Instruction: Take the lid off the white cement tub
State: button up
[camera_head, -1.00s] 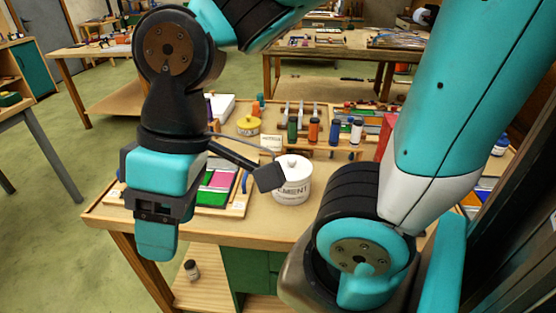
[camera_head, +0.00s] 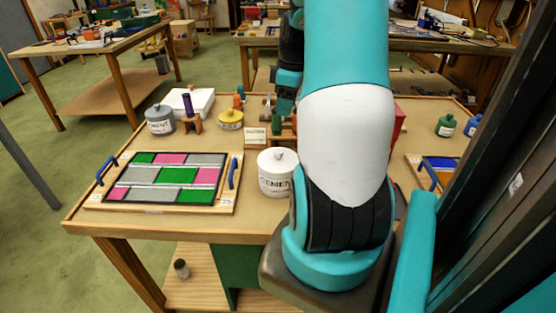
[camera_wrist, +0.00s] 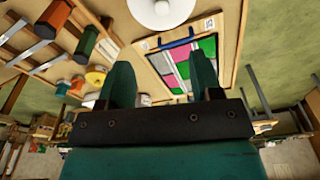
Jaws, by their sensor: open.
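The white cement tub (camera_head: 275,184) stands on the workbench, right of the leaded panel (camera_head: 228,198). Its white lid (camera_head: 278,160) with a round knob is on top. My arm covers the tub's right edge in the head view. In the wrist view the white lid (camera_wrist: 163,17) shows at the top edge, cut off by the frame and beyond my fingertips. My gripper (camera_wrist: 161,80) is open, with nothing between its two teal fingers. In the head view my gripper is mostly hidden behind my arm, toward the back of the bench.
A label card (camera_head: 255,136) stands behind the white tub. Green (camera_head: 446,126) and blue (camera_head: 472,126) bottles stand at the right.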

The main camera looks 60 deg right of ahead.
jog(key=p, duration=0.2)
send_over(278, 151)
jog(key=f, duration=1)
jog(key=shift+s+d+f, duration=0.15)
jog(key=shift+s+f, duration=0.25)
jog(key=shift+w+f+p, duration=0.2)
jog(key=shift+f+p, duration=0.5)
jog(key=shift+f, duration=0.65)
jog(key=shift+w+f+p, duration=0.2)
jog(key=shift+f+p, duration=0.45)
jog(key=shift+f, duration=0.7)
jog(key=c, duration=1)
